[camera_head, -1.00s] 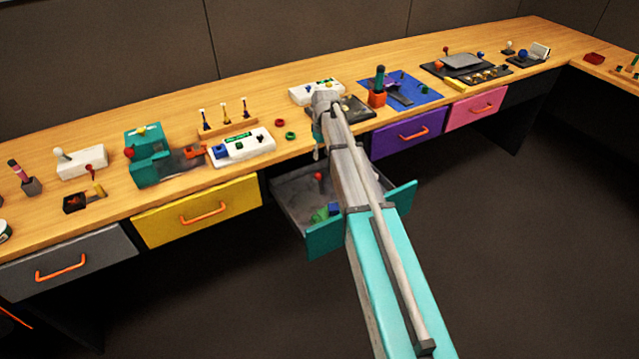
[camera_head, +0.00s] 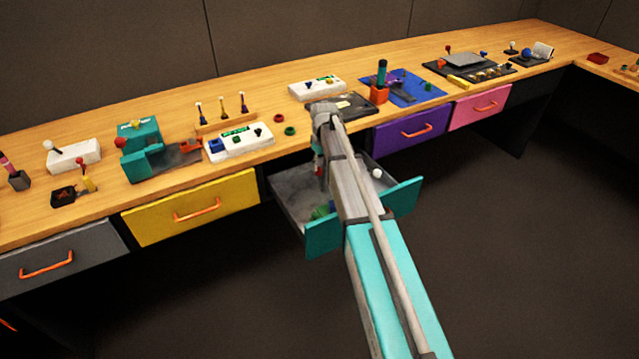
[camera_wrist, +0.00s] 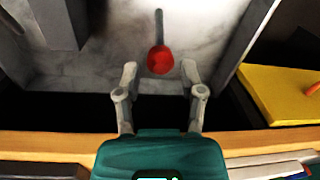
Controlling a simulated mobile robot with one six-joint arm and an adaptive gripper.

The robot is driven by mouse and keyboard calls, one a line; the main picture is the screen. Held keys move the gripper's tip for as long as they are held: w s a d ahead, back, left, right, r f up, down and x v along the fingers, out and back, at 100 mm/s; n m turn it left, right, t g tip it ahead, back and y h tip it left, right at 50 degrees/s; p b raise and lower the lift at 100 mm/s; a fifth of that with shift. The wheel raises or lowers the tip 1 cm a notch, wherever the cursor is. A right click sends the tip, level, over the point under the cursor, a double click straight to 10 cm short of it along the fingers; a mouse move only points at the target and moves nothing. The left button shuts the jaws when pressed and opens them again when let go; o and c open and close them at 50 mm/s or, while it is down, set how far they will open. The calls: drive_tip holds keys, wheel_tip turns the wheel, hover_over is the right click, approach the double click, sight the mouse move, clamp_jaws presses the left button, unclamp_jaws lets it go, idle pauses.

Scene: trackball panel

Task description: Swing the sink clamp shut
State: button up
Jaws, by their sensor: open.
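A red ball knob (camera_wrist: 160,60) on a thin dark rod lies inside the open grey drawer (camera_wrist: 105,68) in the wrist view. I take it for the sink clamp's handle, but cannot tell for sure; the rest of the clamp is not clear. My gripper (camera_wrist: 159,76) is open and empty, its two fingers spread to either side of the knob's near end. I cannot tell whether they touch it. In the head view my gripper (camera_head: 319,178) hangs down into the back of the teal-fronted drawer (camera_head: 324,238), and my arm hides part of the inside.
A green piece (camera_head: 321,211) and a white ball (camera_head: 377,173) are also in the drawer. The wooden worktop (camera_head: 280,152) edge runs just behind it. A shut yellow drawer (camera_head: 192,207) is to the left and a purple drawer (camera_head: 411,132) to the right. Panels crowd the worktop.

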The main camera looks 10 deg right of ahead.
sight(320, 174)
drive_tip(key=shift+s+a+f+b, duration=0.1)
drive_tip(key=shift+f+b, duration=1.35)
drive_tip(key=shift+f, duration=0.1)
drive_tip(key=shift+a+f+b, duration=0.1)
drive_tip(key=shift+f+b, duration=1.3)
drive_tip(key=shift+f, duration=0.15)
drive_tip(key=shift+c, duration=0.2)
clamp_jaws()
